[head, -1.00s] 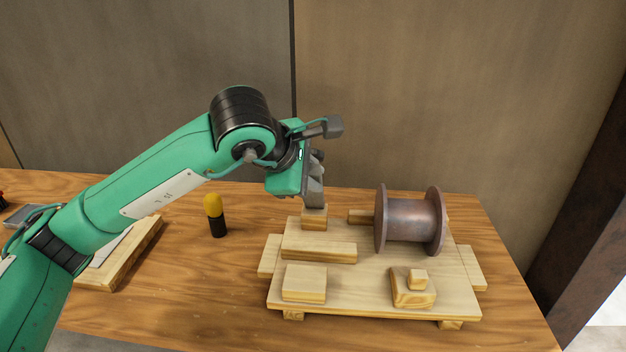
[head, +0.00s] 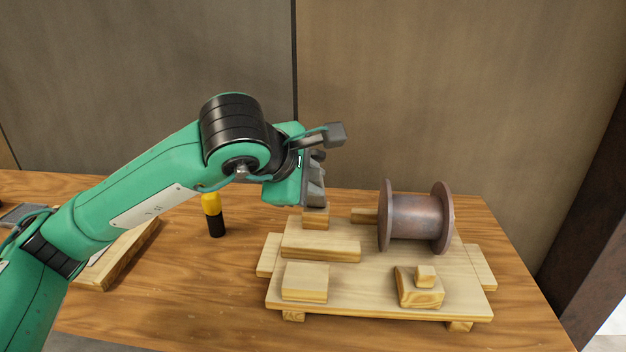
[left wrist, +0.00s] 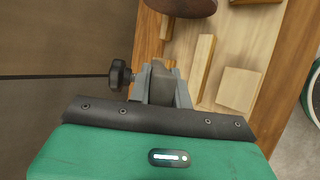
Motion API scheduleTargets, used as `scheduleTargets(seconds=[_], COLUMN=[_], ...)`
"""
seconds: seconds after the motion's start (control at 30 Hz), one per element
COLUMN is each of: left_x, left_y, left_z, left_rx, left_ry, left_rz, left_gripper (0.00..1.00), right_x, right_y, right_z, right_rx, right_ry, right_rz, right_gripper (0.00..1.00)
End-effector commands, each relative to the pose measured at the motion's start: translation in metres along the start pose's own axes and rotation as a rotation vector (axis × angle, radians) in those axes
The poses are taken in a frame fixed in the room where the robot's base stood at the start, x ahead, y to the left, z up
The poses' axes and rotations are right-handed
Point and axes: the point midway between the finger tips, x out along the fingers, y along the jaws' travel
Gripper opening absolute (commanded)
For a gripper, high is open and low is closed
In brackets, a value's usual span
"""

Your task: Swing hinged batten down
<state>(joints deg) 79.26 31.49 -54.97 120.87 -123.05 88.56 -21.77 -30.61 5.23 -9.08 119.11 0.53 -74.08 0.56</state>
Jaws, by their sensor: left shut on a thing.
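The wooden jig board (head: 375,285) lies on the table with the rusty steel reel (head: 415,222) on its right half, flanges upright. My left gripper (head: 314,200) is above the board's back left, just over a small wooden block (head: 316,221). In the left wrist view my left gripper (left wrist: 163,85) is shut on a grey piece whose identity is unclear, with a black knob (left wrist: 120,74) beside it. A low wooden strip (head: 320,250) lies in front of the block. Another strip (head: 363,215) runs behind the reel, partly hidden. I cannot tell which piece is the hinged batten. My right gripper is out of view.
Two wooden blocks sit near the board's front: a flat one (head: 305,282) at left and a stepped one (head: 420,288) at right. A yellow and black object (head: 214,215) stands left of the board. Another wooden board (head: 120,258) lies under my arm. A wall stands behind.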

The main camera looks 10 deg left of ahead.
Motion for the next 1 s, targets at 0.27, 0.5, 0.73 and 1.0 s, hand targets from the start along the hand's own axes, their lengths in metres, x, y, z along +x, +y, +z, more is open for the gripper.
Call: scheduleTargets(seconds=[0.27,0.5,0.73,1.0], left_x=[0.000,0.000,-0.002,-0.044], left_y=[0.000,0.000,0.000,0.001], left_z=[0.000,0.000,0.000,0.000], left_rx=[0.000,0.000,0.000,0.002], left_ry=[0.000,0.000,0.000,-0.001], left_rz=[-0.001,0.000,0.001,0.006], left_gripper=[0.00,0.42,0.42,0.42], right_x=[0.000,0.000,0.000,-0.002], right_y=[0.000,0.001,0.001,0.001], right_z=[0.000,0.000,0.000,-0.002], right_rx=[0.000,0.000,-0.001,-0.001], right_ry=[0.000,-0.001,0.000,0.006], right_rz=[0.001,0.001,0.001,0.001], right_gripper=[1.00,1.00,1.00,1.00])
